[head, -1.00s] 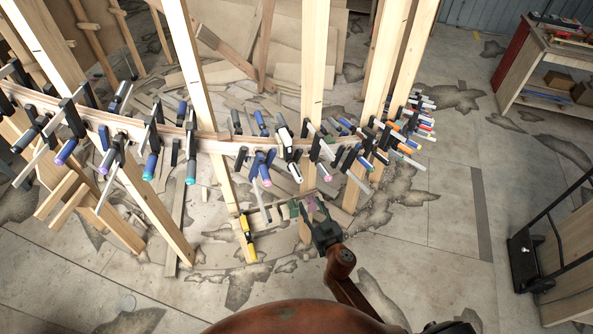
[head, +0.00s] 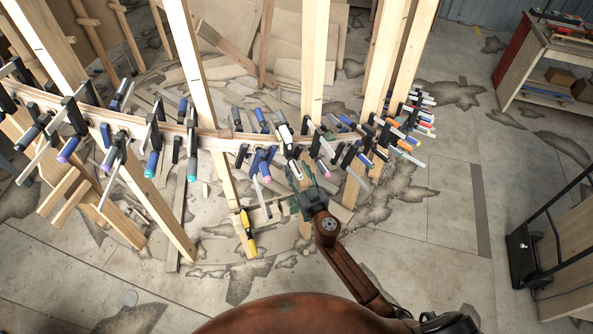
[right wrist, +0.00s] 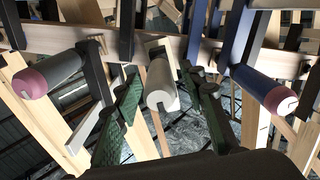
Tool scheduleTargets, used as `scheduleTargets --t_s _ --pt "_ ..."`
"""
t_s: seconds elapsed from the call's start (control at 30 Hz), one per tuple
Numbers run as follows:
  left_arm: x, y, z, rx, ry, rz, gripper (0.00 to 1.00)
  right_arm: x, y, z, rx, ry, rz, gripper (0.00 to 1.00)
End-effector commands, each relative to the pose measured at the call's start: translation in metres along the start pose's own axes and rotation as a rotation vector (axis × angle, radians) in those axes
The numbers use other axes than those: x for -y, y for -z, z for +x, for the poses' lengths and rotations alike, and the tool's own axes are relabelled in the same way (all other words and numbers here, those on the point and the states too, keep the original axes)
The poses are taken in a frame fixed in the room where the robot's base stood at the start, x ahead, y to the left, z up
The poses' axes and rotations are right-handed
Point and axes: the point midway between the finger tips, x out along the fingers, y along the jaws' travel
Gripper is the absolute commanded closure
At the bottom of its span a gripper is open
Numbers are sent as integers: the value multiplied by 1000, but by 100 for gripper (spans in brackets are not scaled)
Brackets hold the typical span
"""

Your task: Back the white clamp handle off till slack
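The white clamp (head: 284,133) grips the curved wooden stringer near the middle of the head view. Its white handle (right wrist: 161,86) points toward my right wrist camera, between the two green finger pads. My right gripper (head: 304,181) is just below and in front of this clamp; it also shows in the right wrist view (right wrist: 164,95). Its fingers are open, one on each side of the handle, with gaps visible on both sides. In the head view the gripper partly hides the handle's lower end. My left gripper is out of view.
A blue-handled clamp (right wrist: 262,88) stands close on the right in the wrist view, and a pink-ended grey handle (right wrist: 48,74) on the left. Upright wooden posts (head: 314,60) hold the stringer (head: 215,140).

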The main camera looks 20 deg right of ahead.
Motion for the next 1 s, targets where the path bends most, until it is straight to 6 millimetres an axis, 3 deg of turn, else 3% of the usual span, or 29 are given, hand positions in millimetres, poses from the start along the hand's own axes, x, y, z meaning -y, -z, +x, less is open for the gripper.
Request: scheduleTargets --t_s 0.17,0.73,1.0 --pt "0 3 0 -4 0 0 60 0 0 0 0 0 0 62" --pt "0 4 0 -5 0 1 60 0 0 0 0 0 0 100" --pt "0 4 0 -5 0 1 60 0 0 0 0 0 -15 100"
